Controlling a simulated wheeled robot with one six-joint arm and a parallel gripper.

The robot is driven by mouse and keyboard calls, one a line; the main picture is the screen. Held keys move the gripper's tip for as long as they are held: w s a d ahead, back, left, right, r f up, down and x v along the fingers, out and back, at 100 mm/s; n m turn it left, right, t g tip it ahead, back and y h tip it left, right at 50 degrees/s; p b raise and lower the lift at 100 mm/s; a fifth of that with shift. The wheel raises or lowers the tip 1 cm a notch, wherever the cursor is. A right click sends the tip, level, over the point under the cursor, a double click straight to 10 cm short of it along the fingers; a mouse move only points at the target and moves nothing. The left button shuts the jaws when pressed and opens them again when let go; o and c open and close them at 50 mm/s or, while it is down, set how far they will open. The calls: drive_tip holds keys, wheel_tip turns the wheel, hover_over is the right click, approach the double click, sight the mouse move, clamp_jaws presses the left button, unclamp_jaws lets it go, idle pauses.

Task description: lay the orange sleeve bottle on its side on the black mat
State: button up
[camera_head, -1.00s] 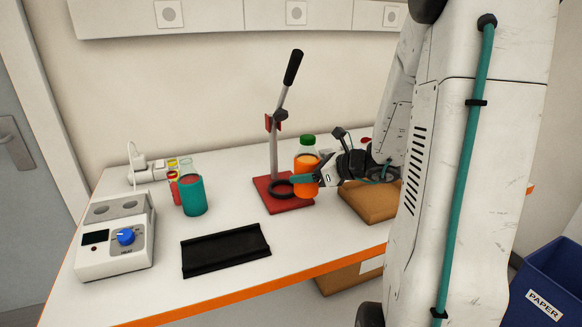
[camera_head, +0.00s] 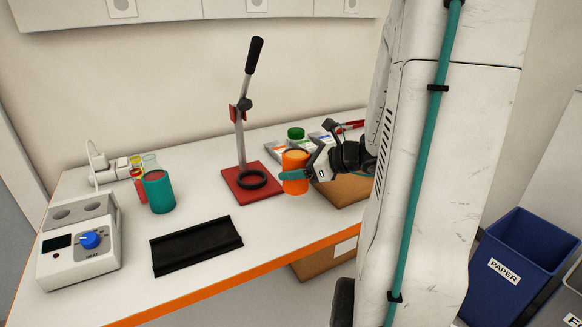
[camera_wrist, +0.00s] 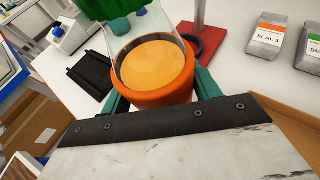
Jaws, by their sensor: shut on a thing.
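The orange sleeve bottle (camera_head: 295,171) has a green cap (camera_head: 296,133) and clear glass above its sleeve. It is roughly upright, just right of the red press base, with orange juice inside. My gripper (camera_head: 293,175) is shut around the sleeve. In the wrist view, the bottle (camera_wrist: 152,72) sits between the teal fingers of my gripper (camera_wrist: 160,95). Its underside is hidden there, and I cannot tell its clearance above the table. The black mat (camera_head: 197,246) lies empty at the front of the table, left of the bottle; it also shows in the wrist view (camera_wrist: 88,72).
A lever press with a red base (camera_head: 240,192) stands behind the mat. A teal cup (camera_head: 159,192), sample tubes (camera_head: 138,183) and a white heater (camera_head: 80,255) are at left. A blue paper bin (camera_head: 515,250) stands on the floor.

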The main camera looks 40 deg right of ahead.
drive_tip(key=s+d, duration=0.4)
drive_tip(key=s, duration=0.5)
idle(0.5)
wheel_tip(320, 180, up, 12)
idle(1.2)
